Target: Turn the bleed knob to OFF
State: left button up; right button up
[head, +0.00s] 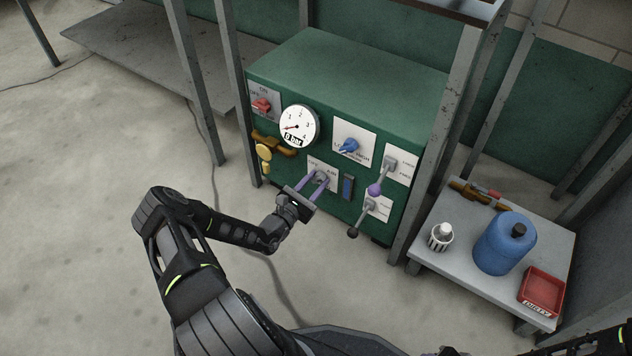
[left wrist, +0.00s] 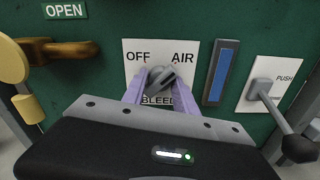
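The bleed knob (left wrist: 161,79) is grey and sits on a white plate marked OFF at upper left, AIR at upper right and BLEED below. Its bar slants up to the right, toward AIR. In the head view the knob (head: 321,178) is small and partly hidden. My left gripper (left wrist: 158,88) has its purple fingers on either side of the knob, with the fingertips close to the plate. The left gripper (head: 310,183) looks open in the head view, with a gap between the fingers. Contact with the knob cannot be made out.
The green panel also carries a pressure gauge (head: 299,126), a blue knob (head: 348,146), a red switch (head: 261,105), a brass valve (head: 264,152) and levers with purple (head: 374,189) and black (head: 353,233) balls. A side table (head: 458,262) holds a blue bottle (head: 502,245) and a red tray (head: 541,289).

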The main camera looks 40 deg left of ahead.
pick_arm(q)
grip_shut()
jog(key=shift+n, duration=0.3)
jog(key=n+p, duration=0.1)
jog(key=n, duration=0.2)
jog(key=n+p, duration=0.1)
jog(key=n, duration=0.2)
jog(key=shift+n, duration=0.4)
jog(key=n, duration=1)
jog(key=shift+n, duration=0.4)
jog(key=shift+o, duration=2.4)
grip_release()
